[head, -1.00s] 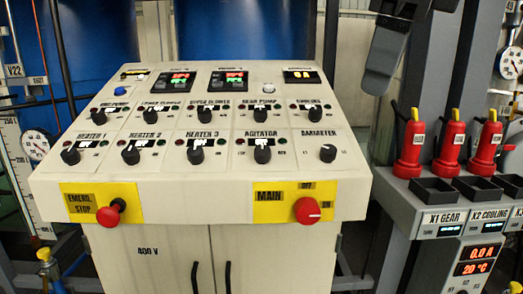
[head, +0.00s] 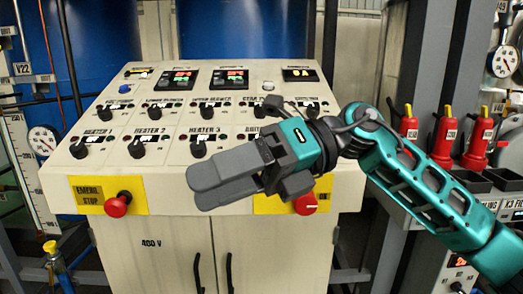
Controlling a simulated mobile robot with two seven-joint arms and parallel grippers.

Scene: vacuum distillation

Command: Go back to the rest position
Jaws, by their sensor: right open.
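My right gripper (head: 228,187) is in front of the control panel (head: 165,187), with its arm coming in from the right. It is open and holds nothing that I can see. It hides the agitator and barometer knobs and part of the yellow MAIN plate. The red MAIN knob (head: 306,204) shows just below the gripper. The red emergency stop button (head: 117,204) sits on its yellow plate at the panel's front left. My left gripper is not in view.
Red plugs (head: 443,135) stand on a grey unit at the right, partly behind my arm. Blue tanks (head: 245,35) stand behind the panel. A round gauge (head: 43,142) is at the left. A yellow-topped valve (head: 50,248) is at the lower left.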

